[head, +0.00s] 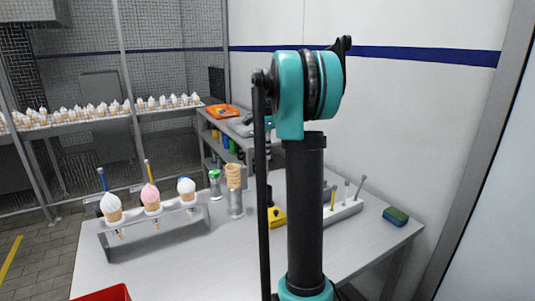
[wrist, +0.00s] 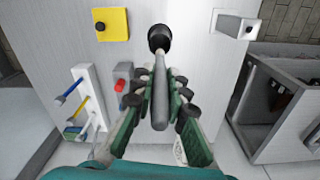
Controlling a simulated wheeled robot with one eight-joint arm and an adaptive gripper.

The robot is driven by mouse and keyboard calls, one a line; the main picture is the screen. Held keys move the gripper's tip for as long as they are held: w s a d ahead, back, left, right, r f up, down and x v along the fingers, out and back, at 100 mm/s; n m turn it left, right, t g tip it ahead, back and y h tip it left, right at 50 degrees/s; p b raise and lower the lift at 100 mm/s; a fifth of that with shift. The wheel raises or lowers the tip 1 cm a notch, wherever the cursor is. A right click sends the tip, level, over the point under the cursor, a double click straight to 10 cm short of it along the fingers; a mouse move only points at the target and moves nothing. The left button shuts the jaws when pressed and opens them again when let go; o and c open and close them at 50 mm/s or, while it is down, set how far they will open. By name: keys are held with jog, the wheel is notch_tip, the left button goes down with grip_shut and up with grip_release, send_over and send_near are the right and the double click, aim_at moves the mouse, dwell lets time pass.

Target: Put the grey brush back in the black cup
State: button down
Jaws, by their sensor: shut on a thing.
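In the wrist view, my gripper (wrist: 158,74) is shut on the grey brush (wrist: 160,108), with a finger on each side of its handle. The brush's narrow end points away from the camera, toward a round black piece (wrist: 157,37) that looks like the black cup. I cannot tell whether the brush tip is inside it, touching it or just above it. In the head view, my arm stands in front of this area and hides the gripper, the held brush and the cup.
A white rack with several upright tools (head: 343,212) stands at the right of the table (head: 180,262), near a green-and-blue sponge (head: 396,216). A yellow button box (head: 277,217) is close by. A cone stand (head: 150,238) and stacked cones (head: 233,177) stand left.

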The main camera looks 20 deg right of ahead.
aim_at(266, 167)
jog(key=shift+f, duration=0.2)
jog(key=shift+f, duration=1.8)
jog(key=shift+f, duration=0.2)
jog(key=shift+f, duration=2.3)
jog(key=c, duration=1.4)
grip_release()
jog(key=shift+c, duration=0.2)
